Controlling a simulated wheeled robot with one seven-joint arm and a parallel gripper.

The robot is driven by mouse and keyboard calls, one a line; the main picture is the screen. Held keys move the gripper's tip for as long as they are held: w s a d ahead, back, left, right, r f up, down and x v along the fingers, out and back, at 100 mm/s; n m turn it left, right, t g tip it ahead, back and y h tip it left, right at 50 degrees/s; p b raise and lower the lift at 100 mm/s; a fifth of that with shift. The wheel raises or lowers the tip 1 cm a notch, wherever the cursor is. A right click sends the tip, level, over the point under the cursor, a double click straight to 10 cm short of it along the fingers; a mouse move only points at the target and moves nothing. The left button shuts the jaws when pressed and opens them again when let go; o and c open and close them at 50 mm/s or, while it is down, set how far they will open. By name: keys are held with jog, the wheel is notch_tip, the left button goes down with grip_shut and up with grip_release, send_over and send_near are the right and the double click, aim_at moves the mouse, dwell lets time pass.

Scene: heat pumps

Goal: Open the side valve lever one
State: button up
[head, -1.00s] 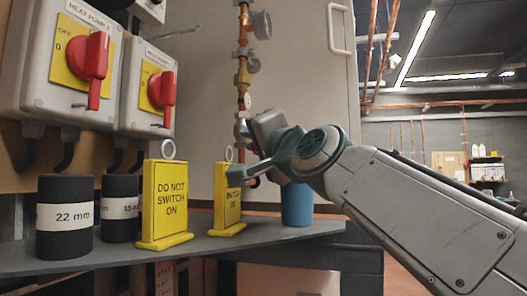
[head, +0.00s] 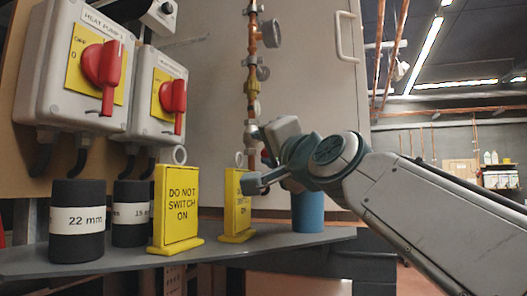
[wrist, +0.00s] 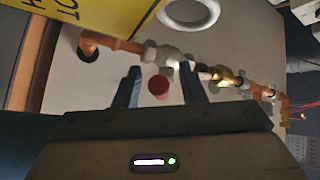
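A vertical copper pipe (head: 252,100) with brass and grey fittings runs down the pale panel. A red, round-ended piece (wrist: 158,86), probably the valve's lever, shows between my fingers in the wrist view; I cannot tell whether they touch it. In the head view only a small dark red patch shows by my gripper. My gripper (wrist: 160,80) is open, its two blue-grey fingers apart on either side of the red piece. In the head view my gripper (head: 255,182) is at the pipe's lower part, which it partly hides.
Yellow "DO NOT SWITCH ON" signs (head: 178,205) stand on the grey shelf (head: 130,262), one close to my gripper. Black cylinders (head: 76,225) stand left, and a blue cylinder (head: 308,212) behind my arm. Boxes with red switches (head: 104,72) hang at the upper left.

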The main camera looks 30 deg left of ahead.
jog(key=b+v, duration=0.4)
jog(key=v, duration=0.9)
jog(key=shift+w+a, duration=0.1)
